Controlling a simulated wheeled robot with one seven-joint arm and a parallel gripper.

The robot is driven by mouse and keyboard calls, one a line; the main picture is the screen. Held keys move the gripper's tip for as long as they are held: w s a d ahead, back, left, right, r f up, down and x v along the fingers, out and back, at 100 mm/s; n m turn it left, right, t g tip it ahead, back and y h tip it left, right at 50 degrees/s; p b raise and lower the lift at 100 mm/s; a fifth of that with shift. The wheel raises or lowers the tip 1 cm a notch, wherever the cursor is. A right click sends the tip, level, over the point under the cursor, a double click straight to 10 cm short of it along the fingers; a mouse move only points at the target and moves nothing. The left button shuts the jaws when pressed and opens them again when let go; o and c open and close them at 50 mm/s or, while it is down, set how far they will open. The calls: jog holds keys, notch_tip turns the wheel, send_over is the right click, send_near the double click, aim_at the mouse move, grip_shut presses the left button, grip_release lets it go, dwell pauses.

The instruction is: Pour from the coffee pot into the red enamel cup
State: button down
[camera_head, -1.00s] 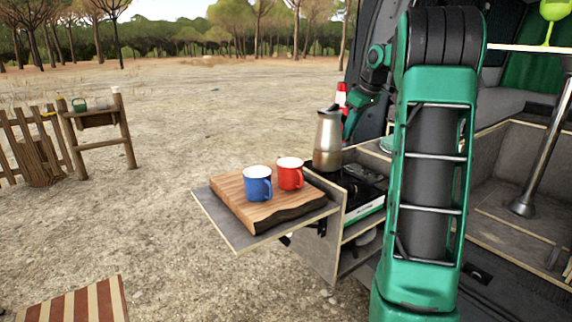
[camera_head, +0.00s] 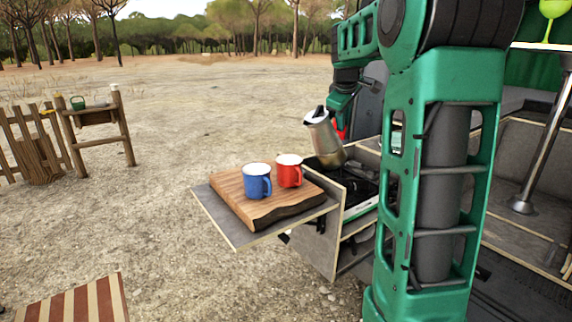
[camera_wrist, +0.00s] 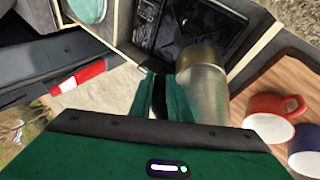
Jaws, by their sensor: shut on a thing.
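My gripper (camera_wrist: 172,98) is shut on the metal coffee pot (camera_head: 325,141), which is also large in the wrist view (camera_wrist: 207,92). The pot is tilted, its top leaning left toward the cups, and is held over the near left edge of the stove. The red enamel cup (camera_head: 289,171) stands upright on the wooden board, left of and below the pot. It also shows in the wrist view (camera_wrist: 274,112), to the right of the pot and apart from it. No stream of coffee shows. The head view hides most of the gripper behind the pot and my arm.
A blue cup (camera_head: 257,182) stands left of the red cup on the wooden board (camera_head: 231,190), which rests on a pull-out shelf (camera_head: 213,222). The black stove (camera_wrist: 181,26) lies right of the board. A red-and-white object (camera_wrist: 78,77) is visible behind.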

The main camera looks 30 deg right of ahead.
aim_at(328, 120)
jog(key=shift+a+r+h, duration=0.2)
jog(key=shift+a+h, duration=0.25)
jog(key=shift+a, duration=0.1)
jog(key=shift+a+r+h, duration=0.2)
jog(key=shift+a+h, duration=0.25)
jog(key=shift+a, duration=0.1)
jog(key=shift+a+n+h+p, duration=0.4)
jog(key=shift+h+p, duration=0.2)
jog(key=shift+h, duration=0.2)
jog(key=shift+a+h, duration=0.15)
jog(key=shift+h, duration=0.25)
jog(key=shift+a+t+h+p, duration=0.2)
jog(key=shift+t+h+p, duration=0.15)
jog(key=shift+p, duration=0.3)
jog(key=shift+a+f+n+h+p, duration=0.3)
jog(key=shift+a+n+h+p, duration=0.1)
jog(key=shift+a+h+p, duration=0.35)
